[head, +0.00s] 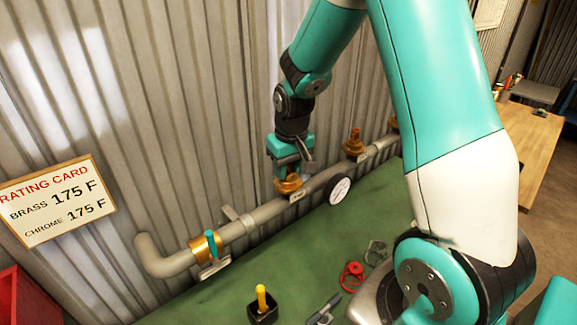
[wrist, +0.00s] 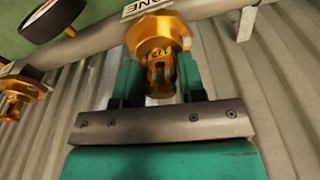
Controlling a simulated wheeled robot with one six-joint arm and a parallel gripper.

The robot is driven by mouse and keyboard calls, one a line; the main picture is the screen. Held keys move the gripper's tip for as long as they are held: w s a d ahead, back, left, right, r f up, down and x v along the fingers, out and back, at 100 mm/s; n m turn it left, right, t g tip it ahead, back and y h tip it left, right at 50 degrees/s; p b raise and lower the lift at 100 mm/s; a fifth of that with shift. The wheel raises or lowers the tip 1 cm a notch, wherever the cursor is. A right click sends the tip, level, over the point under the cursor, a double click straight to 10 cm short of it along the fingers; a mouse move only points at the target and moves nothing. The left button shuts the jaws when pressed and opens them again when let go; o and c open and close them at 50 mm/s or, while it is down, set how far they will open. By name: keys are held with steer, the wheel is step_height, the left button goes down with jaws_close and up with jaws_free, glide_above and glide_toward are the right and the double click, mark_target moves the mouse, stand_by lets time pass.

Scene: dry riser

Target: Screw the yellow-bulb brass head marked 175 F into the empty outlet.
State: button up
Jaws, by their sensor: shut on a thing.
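My gripper (head: 288,165) is over the pipe (head: 262,213), its jaws pointing down at a brass fitting (head: 288,185) on the pipe. In the wrist view my gripper (wrist: 158,82) has its teal fingers closed on both sides of a brass head (wrist: 160,72). The head is in line with a wide hex brass fitting (wrist: 158,32) and seems to meet it; how far it is threaded in cannot be told. The bulb's colour and any marking on the head cannot be made out. The rating card (head: 58,200) reads brass 175 F and chrome 175 F.
Another brass head (head: 353,143) stands farther along the pipe. A round gauge (head: 339,190) and a teal-handled valve (head: 211,246) are also on it. A yellow-handled item in a black holder (head: 262,305) and a red ring tool (head: 351,275) are on the green bench. A corrugated wall is close behind.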

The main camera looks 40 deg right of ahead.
steer(key=o, duration=0.9)
